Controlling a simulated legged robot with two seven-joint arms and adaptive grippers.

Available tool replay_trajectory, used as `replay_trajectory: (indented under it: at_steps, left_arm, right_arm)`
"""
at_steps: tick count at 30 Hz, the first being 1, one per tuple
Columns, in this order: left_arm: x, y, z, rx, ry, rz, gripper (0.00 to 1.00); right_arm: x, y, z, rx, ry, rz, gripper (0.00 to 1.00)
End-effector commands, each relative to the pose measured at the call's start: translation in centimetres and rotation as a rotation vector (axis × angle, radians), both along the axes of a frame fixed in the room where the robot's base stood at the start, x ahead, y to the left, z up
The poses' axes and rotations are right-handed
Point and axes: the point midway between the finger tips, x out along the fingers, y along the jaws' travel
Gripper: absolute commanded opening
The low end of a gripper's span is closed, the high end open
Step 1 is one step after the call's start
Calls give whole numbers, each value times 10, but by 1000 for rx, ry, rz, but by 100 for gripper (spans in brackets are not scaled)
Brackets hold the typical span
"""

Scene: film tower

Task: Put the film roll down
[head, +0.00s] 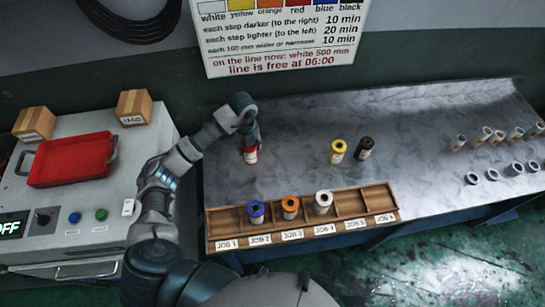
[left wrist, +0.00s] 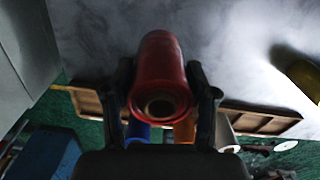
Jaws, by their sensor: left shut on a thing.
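A red film roll (head: 250,155) stands upright at the left part of the metal table, behind the wooden rack (head: 300,234). My left gripper (head: 249,139) is shut on it from above; I cannot tell whether its base touches the table. In the left wrist view the red roll (left wrist: 161,80) sits between the two dark fingers (left wrist: 163,95). The rack has labelled slots. A blue roll (head: 256,211) stands in the JOB 2 slot, an orange roll (head: 290,207) in JOB 3 and a white roll (head: 323,202) in JOB 4. My right gripper is not in view.
A yellow roll (head: 337,150) and a black roll (head: 365,147) stand on the table (head: 420,125) right of the red one. Several pale cores (head: 485,134) stand at the far right. A machine with a red tray (head: 72,160) and two boxes is at left.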

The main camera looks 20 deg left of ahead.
Motion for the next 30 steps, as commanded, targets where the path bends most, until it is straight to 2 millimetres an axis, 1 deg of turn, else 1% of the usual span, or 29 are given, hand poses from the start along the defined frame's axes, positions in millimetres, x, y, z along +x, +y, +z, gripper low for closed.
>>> replay_trajectory:
  at_steps: [1, 3, 11, 15, 17, 22, 23, 24, 25, 30]
  left_arm:
    - [-1, 1, -11, -2, 5, 1, 16]
    - [-1, 3, -24, -3, 4, 0, 16]
    - [0, 7, -51, -7, 3, -2, 16]
    - [0, 6, -72, -6, 4, -1, 16]
    - [0, 6, -77, -7, 2, -3, 16]
    - [1, 4, -76, -4, 2, -4, 16]
    - [0, 4, -77, -4, 2, -4, 65]
    - [0, 3, -77, -3, 2, -4, 75]
    - [0, 3, -76, -3, 2, -4, 83]
    - [1, 4, -76, -5, 1, -4, 83]
  right_arm:
    - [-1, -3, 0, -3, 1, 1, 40]
    - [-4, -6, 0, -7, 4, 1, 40]
    - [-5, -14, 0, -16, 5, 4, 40]
    - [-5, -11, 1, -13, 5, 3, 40]
    - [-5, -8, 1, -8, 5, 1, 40]
    - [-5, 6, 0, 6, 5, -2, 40]
    - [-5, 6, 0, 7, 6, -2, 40]
    - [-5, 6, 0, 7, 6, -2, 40]
    - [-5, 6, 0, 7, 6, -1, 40]
    - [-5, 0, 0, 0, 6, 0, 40]
